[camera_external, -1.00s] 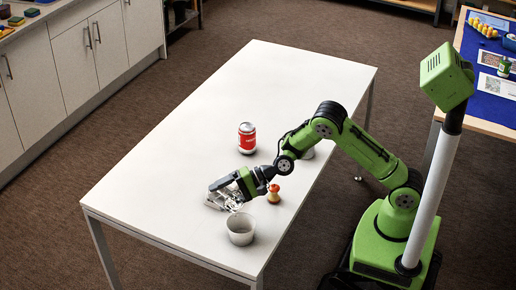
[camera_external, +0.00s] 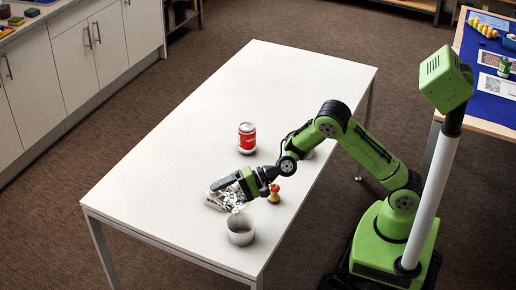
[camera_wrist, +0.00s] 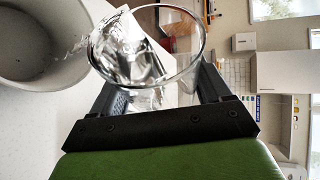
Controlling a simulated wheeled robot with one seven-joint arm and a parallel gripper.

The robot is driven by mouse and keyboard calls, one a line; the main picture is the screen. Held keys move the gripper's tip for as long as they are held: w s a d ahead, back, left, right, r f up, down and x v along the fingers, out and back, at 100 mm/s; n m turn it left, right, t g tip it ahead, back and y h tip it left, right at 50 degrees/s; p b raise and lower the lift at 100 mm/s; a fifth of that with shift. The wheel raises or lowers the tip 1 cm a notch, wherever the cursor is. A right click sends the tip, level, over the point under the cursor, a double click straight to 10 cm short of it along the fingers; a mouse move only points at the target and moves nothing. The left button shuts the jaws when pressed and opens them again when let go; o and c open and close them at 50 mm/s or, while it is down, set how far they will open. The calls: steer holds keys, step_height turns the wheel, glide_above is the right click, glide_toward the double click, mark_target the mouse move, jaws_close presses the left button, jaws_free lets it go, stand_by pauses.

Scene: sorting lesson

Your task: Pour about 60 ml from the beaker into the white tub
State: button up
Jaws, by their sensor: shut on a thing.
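The clear glass beaker (camera_wrist: 148,62) is between the two dark fingers of my gripper (camera_wrist: 165,88) in the wrist view, its round rim facing the camera. My gripper (camera_external: 230,189) is shut on it low over the table in the external view. There the beaker (camera_external: 221,199) looks strongly tilted, its mouth towards the tub. The white tub (camera_external: 240,231) stands upright on the table, just in front of the beaker. In the wrist view the tub (camera_wrist: 38,82) is at the upper left, close to the rim, and its visible inside looks empty. Glare hides the liquid level; I cannot tell whether liquid is flowing.
A red can (camera_external: 247,138) stands farther back on the white table (camera_external: 290,85). An orange-red apple-core-like object (camera_external: 274,194) lies close beside my wrist. A pale object is mostly hidden behind my arm. The left and back of the table are clear.

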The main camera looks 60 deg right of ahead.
steer(key=shift+s+a+r, duration=0.1)
steer(key=shift+s+r, duration=0.05)
steer(key=shift+r, duration=0.1)
steer(key=shift+s+f+n+b, duration=0.15)
steer(key=shift+n+b, duration=0.25)
steer(key=shift+b, duration=0.8)
steer(key=shift+s+a+f+n+t+b, duration=0.1)
steer(key=shift+n+t+b, duration=0.2)
steer(key=shift+t, duration=0.2)
